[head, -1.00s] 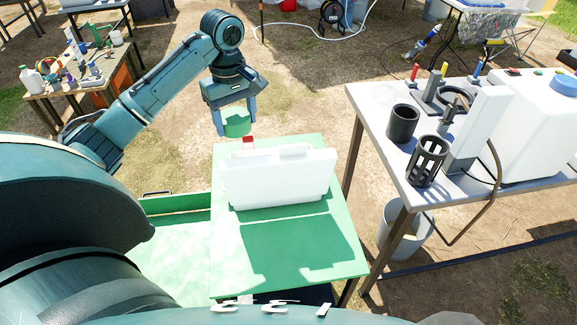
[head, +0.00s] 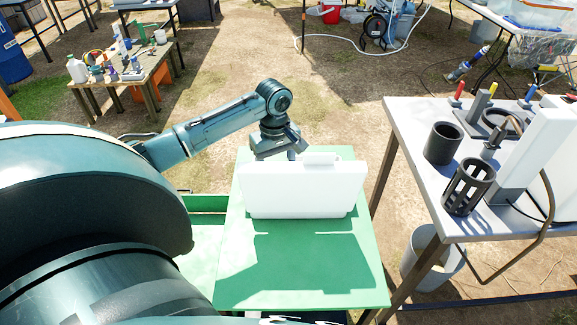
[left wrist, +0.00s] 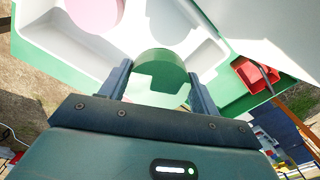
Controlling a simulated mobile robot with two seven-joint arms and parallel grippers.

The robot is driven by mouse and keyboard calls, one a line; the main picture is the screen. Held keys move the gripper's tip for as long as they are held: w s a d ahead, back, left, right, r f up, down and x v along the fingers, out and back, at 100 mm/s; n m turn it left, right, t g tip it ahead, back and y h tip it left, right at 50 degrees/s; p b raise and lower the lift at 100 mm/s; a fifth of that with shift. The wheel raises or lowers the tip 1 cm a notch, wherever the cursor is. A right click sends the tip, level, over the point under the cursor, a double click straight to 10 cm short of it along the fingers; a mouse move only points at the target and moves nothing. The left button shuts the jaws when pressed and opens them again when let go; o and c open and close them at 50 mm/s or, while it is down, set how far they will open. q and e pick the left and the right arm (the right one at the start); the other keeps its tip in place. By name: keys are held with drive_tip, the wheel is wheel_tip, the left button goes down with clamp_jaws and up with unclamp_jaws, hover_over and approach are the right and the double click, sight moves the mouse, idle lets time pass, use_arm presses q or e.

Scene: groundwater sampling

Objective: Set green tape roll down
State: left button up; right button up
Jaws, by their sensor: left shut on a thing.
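The green tape roll (left wrist: 160,72) sits between the two fingers of my left gripper (left wrist: 160,88) in the left wrist view, and the gripper is shut on it. The roll is at a pale tray with moulded compartments (left wrist: 110,45); I cannot tell whether it touches the tray floor. In the head view my left gripper (head: 280,153) is just behind an upright white panel (head: 303,190), which hides the fingertips and the roll. My right gripper is not in view.
The panel stands on a green table (head: 300,275). In the left wrist view, a pink round thing (left wrist: 95,12) lies in the tray and a red box-like thing (left wrist: 257,75) is to the right. A grey table (head: 415,180) with dark cylinders stands right.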

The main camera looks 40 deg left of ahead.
use_arm(q)
drive_tip(key=shift+f, duration=4)
drive_tip(key=o, duration=1)
drive_tip(key=shift+f, duration=0.15)
wheel_tip(320, 180, up, 12)
drive_tip(key=shift+r, duration=0.15)
